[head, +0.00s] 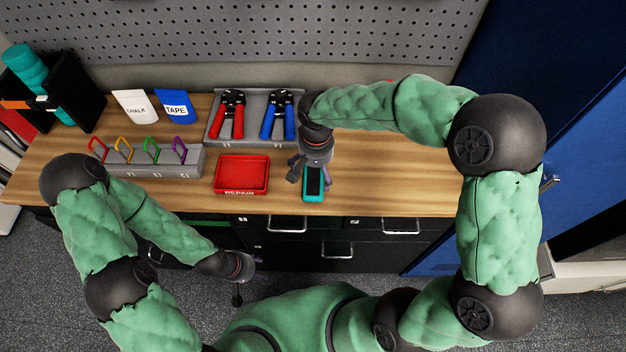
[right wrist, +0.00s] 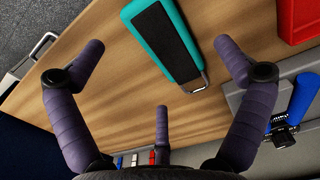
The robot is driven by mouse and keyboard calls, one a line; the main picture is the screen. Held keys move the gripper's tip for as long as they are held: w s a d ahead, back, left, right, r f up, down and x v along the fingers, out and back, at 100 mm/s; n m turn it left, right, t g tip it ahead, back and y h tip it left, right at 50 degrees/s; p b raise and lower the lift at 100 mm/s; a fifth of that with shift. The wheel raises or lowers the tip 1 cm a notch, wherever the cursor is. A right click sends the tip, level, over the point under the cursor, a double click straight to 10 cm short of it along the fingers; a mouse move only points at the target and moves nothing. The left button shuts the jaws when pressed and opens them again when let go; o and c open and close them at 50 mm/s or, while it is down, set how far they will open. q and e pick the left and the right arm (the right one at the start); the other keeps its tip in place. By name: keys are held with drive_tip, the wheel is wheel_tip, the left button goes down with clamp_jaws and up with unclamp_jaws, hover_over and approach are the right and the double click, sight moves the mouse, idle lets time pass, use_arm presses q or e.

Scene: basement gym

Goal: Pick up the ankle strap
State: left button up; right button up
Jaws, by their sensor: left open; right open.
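The ankle strap (head: 314,186) is a teal band with a black pad, lying flat on the wooden bench near its front edge. In the right wrist view the strap (right wrist: 163,38) shows a metal ring at its lower end and lies beyond the spread fingers. My right gripper (head: 310,170) is open and empty above the strap, covering part of it in the head view. Its purple fingers (right wrist: 160,72) are wide apart, and none visibly grips the strap. My left gripper (head: 238,288) is open and low in front of the bench, away from the strap.
A red repair tray (head: 241,189) sits left of the strap. A grey holder (head: 250,139) with red and blue pliers stands behind. A rack (head: 150,163) of coloured carabiners is further left. The wooden bench (head: 400,185) is clear to the right. A pegboard wall rises behind.

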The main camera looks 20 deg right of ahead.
sight(317, 182)
drive_tip(key=shift+d+f+b, duration=0.15)
drive_tip(key=shift+f+b, duration=0.25)
drive_tip(key=shift+f, duration=1.05)
drive_tip(key=shift+d+f+b, duration=0.15)
drive_tip(key=shift+f+b, duration=0.25)
drive_tip(key=shift+f, duration=1)
drive_tip(key=c, duration=1.1)
